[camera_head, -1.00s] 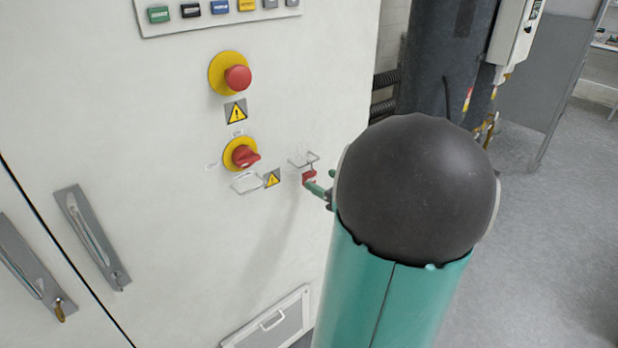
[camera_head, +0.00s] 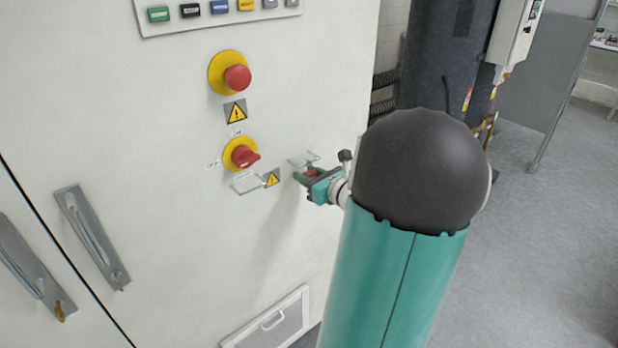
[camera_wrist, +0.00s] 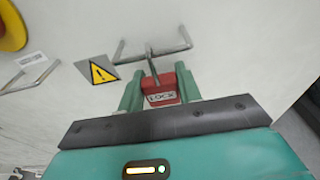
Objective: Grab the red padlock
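The red padlock (camera_wrist: 161,89) with a "LOCK" label is in the middle of the wrist view. Its metal shackle points up to a wire bracket (camera_wrist: 152,46) on the white cabinet. My gripper (camera_wrist: 159,88) has one green finger on each side of the padlock body. The fingers lie very close to its sides, and I cannot tell whether they press on it. In the head view the padlock (camera_head: 310,174) shows small beside the gripper (camera_head: 309,179), partly hidden by it.
The white cabinet face (camera_head: 150,130) is close ahead. A red rotary switch (camera_head: 244,157) on a yellow disc, a wire bracket (camera_head: 248,183) and a red push button (camera_head: 237,78) are left of the padlock. A dark cylinder (camera_head: 440,55) stands behind at right.

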